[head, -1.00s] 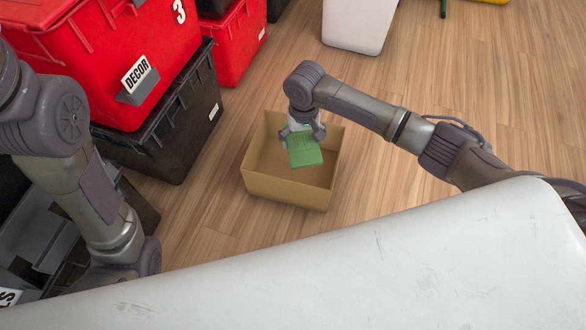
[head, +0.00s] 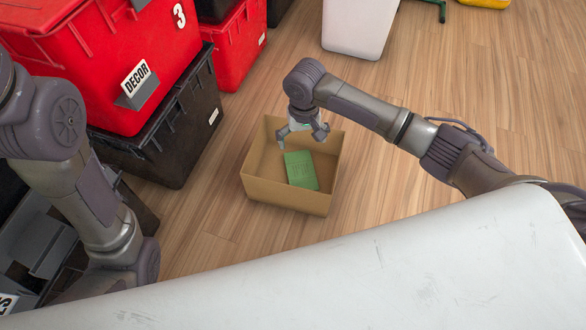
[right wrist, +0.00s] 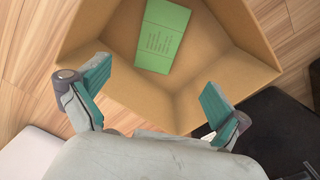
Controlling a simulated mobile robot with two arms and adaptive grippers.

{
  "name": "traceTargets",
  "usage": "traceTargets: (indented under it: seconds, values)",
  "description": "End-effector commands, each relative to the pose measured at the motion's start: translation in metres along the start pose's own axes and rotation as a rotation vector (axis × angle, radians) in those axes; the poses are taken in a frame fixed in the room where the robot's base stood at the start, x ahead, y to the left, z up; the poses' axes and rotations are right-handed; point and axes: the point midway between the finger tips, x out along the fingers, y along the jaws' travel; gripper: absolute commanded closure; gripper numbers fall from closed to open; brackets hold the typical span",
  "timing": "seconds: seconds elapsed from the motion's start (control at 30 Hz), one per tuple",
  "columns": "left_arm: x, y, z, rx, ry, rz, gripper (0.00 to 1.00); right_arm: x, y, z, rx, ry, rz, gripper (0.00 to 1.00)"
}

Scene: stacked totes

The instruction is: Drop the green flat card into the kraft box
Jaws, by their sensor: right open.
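The green flat card (head: 301,171) is inside the open kraft box (head: 285,194), which stands on the floor. In the right wrist view the green flat card (right wrist: 163,37) lies against the inside of the kraft box (right wrist: 235,80), clear of the fingers. My right gripper (head: 302,140) is open and empty above the far part of the box. Its two spread teal-padded fingers (right wrist: 152,95) show in the right wrist view. My left arm comes in at the left of the head view, but its gripper is not clearly visible.
A red tote (head: 110,70) labelled DECOR sits on a black tote (head: 175,145) left of the box. Another red tote (head: 232,45) stands behind. A white container (head: 360,25) is at the top. Wood floor (head: 480,110) is clear to the right.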

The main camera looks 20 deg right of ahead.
Motion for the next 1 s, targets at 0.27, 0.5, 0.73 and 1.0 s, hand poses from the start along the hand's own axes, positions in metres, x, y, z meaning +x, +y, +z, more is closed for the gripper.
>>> traceTargets:
  seconds: [0.27, 0.5, 0.73, 1.0]
  values:
    - [0.000, 0.000, 0.000, 0.000, 0.001, 0.001, 0.09, -0.061, 0.000, -0.001, -0.001, 0.005, -0.002, 0.00]
    - [0.000, 0.000, 0.000, 0.000, 0.001, 0.001, 0.09, -0.094, 0.000, 0.000, 0.000, 0.002, 0.000, 0.00]
    - [0.000, 0.000, 0.000, 0.000, 0.001, 0.001, 0.09, -0.100, 0.000, 0.000, 0.000, 0.001, 0.001, 0.00]
    - [0.000, 0.000, 0.000, 0.000, 0.002, 0.001, 0.09, -0.100, 0.000, 0.000, 0.000, 0.001, 0.001, 0.00]
